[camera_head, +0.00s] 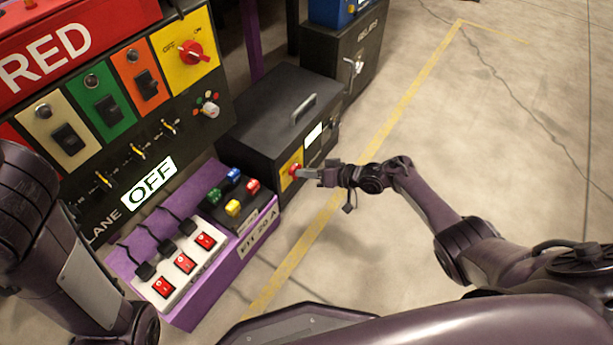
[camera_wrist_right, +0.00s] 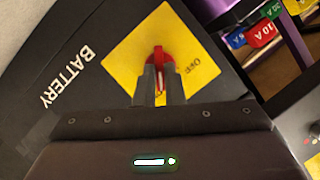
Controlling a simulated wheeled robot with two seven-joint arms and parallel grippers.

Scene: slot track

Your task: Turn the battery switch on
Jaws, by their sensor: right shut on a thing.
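The battery switch is a red knob (camera_wrist_right: 158,58) on a yellow plate (camera_wrist_right: 183,47) marked OFF, beside the word BATTERY, in the right wrist view. In the head view the red knob (camera_head: 294,171) sits on the front of a black box (camera_head: 262,117). My right gripper (camera_wrist_right: 158,85) is shut on the red knob, with one finger on each side of it. In the head view my right gripper (camera_head: 305,173) reaches the box from the right. My left arm shows at the left edge, but its gripper is not in view.
A purple bench (camera_head: 183,315) with red rocker switches (camera_head: 185,263) and colored fuses (camera_head: 233,208) stands left of the box. Behind it is a black panel with another red knob (camera_head: 193,52) on yellow and an OFF display (camera_head: 149,186). The floor at right is clear.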

